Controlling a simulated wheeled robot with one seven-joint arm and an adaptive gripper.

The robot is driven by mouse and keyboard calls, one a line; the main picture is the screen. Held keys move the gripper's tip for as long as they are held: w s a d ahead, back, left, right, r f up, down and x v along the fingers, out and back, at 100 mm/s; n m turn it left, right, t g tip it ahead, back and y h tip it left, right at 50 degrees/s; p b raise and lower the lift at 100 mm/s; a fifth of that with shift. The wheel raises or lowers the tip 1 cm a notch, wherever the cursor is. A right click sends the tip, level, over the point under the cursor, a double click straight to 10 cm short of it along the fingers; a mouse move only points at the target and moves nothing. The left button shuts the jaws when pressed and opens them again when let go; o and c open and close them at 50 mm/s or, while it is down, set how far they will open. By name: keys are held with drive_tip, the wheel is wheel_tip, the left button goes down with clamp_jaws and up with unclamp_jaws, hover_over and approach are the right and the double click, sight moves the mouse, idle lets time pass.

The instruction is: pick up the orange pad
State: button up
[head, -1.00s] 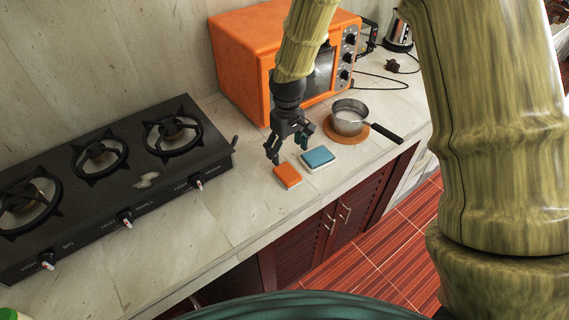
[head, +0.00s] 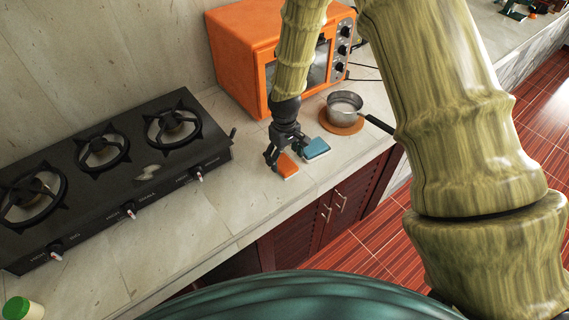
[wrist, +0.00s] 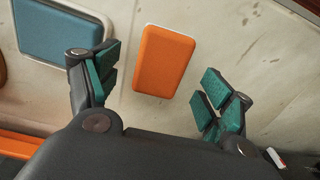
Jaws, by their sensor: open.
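The orange pad (head: 287,165) lies flat on the stone counter, a small rounded rectangle with a pale lower edge. In the wrist view the orange pad (wrist: 164,61) shows whole, between and beyond my two teal fingertips. My gripper (head: 285,157) is above it, partly covering it in the head view. In the wrist view my gripper (wrist: 158,88) is open and empty, with one finger on each side of the pad's line and no contact visible.
A blue pad in a white tray (head: 316,149) lies close to the right of the orange pad. A pot (head: 343,104) stands on a round board behind it. An orange oven (head: 240,60) is at the back, and a black gas hob (head: 110,180) is at left. The counter's front edge is near.

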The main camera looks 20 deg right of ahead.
sight(284, 163)
drive_tip(key=shift+f, duration=0.35)
drive_tip(key=shift+s+f+p, duration=0.1)
drive_tip(key=shift+f+p, duration=0.6)
drive_tip(key=shift+f, duration=0.7)
drive_tip(key=shift+r, duration=0.1)
drive_tip(key=shift+c, duration=0.2)
drive_tip(key=c, duration=1)
drive_tip(key=shift+o, duration=0.2)
drive_tip(key=shift+r+b, duration=1.25)
drive_tip(key=shift+r, duration=0.4)
drive_tip(key=s+a+b, duration=0.1)
drive_tip(key=s+b, duration=0.1)
drive_tip(key=s, duration=0.3)
drive_tip(key=s+a+r+b, duration=0.1)
drive_tip(key=s, duration=0.4)
drive_tip(key=s+a+b, duration=0.1)
drive_tip(key=s+b, duration=0.1)
drive_tip(key=s, duration=0.3)
drive_tip(key=shift+s+a+r+b, duration=0.25)
drive_tip(key=shift+a+r+b, duration=0.05)
drive_tip(key=shift+a, duration=0.1)
